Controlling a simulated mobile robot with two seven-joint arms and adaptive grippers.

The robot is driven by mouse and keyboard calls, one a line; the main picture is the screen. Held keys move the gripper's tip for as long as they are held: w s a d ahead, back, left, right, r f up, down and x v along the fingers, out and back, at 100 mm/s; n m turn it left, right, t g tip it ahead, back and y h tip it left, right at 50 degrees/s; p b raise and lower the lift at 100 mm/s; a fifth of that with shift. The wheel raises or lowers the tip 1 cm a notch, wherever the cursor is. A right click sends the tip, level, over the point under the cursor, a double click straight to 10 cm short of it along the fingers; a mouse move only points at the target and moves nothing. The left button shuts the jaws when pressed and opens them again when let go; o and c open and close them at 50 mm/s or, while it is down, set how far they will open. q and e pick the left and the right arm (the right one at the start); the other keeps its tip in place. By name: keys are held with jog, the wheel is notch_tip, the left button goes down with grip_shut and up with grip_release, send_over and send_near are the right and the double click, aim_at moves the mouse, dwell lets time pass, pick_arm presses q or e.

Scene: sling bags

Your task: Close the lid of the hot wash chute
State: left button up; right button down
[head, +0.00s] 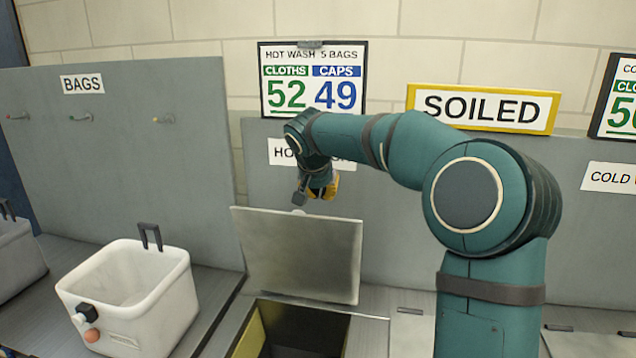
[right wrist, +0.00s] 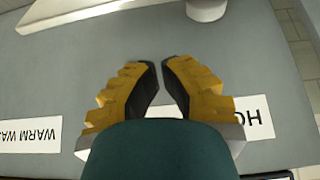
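The hot wash chute lid (head: 300,255) is a flat grey metal panel standing raised and tilted at the back of its opening. The dark chute opening (head: 305,325) shows below it, with a yellowish inner side wall. My right gripper (head: 322,190) is above the lid's top edge, in front of the wall panel, with its fingers partly hidden in the head view. The right wrist view shows its yellow fingers with black pads (right wrist: 159,64) drawn together at the tips, with only a narrow gap and nothing between them. Contact with the lid cannot be told. My left gripper is out of view.
A white bag-like bin (head: 135,290) with a dark handle stands left of the chute. A grey hook panel marked BAGS (head: 150,170) rises behind it. A hot wash sign (head: 313,80) and a yellow-framed SOILED sign (head: 483,108) are at the back.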

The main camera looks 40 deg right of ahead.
aim_at(318, 239)
jog(key=f, duration=0.1)
jog(key=s+a+f, duration=0.1)
jog(key=b, duration=0.1)
jog(key=shift+s+a+f, duration=0.25)
jog(key=shift+a+f, duration=0.1)
jog(key=shift+f, duration=0.05)
jog(key=shift+a+f, duration=0.1)
jog(key=shift+a, duration=0.05)
jog(key=shift+s, duration=0.1)
